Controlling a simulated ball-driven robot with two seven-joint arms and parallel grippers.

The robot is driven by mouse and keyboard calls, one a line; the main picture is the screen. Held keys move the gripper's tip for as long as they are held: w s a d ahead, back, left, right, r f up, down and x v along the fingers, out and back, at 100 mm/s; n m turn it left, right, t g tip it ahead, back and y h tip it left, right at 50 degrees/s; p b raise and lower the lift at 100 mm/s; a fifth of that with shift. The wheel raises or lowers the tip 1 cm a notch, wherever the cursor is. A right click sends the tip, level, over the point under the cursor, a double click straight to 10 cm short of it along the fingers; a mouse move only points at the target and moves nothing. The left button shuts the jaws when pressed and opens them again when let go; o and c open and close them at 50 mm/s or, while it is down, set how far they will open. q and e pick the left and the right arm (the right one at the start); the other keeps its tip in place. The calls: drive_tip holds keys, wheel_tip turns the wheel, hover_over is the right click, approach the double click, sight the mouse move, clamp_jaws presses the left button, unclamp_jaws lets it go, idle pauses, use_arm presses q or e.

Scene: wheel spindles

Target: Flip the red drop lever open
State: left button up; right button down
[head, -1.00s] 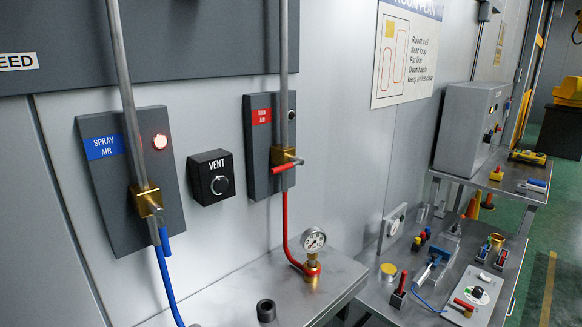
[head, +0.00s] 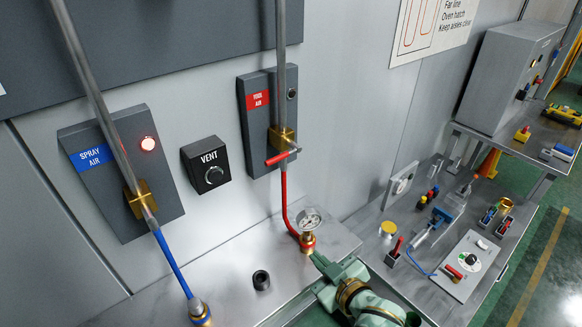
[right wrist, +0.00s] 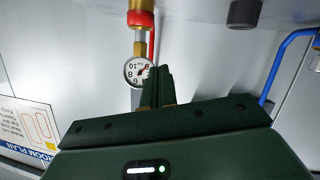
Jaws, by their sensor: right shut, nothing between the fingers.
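A red hose (head: 285,195) runs down from the valve to a pressure gauge (head: 308,219) on a brass fitting (head: 307,241). My right gripper (head: 317,259) is shut and empty, low beside that fitting and well below the lever. In the right wrist view its fingers (right wrist: 158,87) are together near the gauge (right wrist: 138,72); I cannot make out the lever there. My left gripper is out of view.
A black cylinder (head: 261,280) stands on the metal shelf (head: 225,285). A lower bench (head: 420,275) with several parts is at right.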

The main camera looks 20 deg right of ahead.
use_arm(q)
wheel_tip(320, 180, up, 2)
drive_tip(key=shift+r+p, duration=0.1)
drive_tip(key=shift+p, duration=0.55)
use_arm(e)
wheel_tip(320, 180, up, 20)
drive_tip(key=w+a+m+t+y, duration=0.1)
drive_tip(key=w+t+y, duration=0.1)
drive_tip(key=t+y, duration=0.3)
drive_tip(key=t, duration=0.3)
drive_tip(key=shift+w+m+y, duration=0.25)
drive_tip(key=shift+m+y, duration=0.05)
drive_tip(key=shift+a, duration=0.1)
drive_tip(key=shift+r, duration=0.1)
use_arm(q)
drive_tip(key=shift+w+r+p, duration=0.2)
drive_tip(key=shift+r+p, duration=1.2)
drive_tip(key=shift+p, duration=0.05)
use_arm(e)
drive_tip(key=w+a, duration=0.3)
drive_tip(key=w, duration=0.5)
drive_tip(key=shift+w+r, duration=0.4)
drive_tip(key=shift+r, duration=0.05)
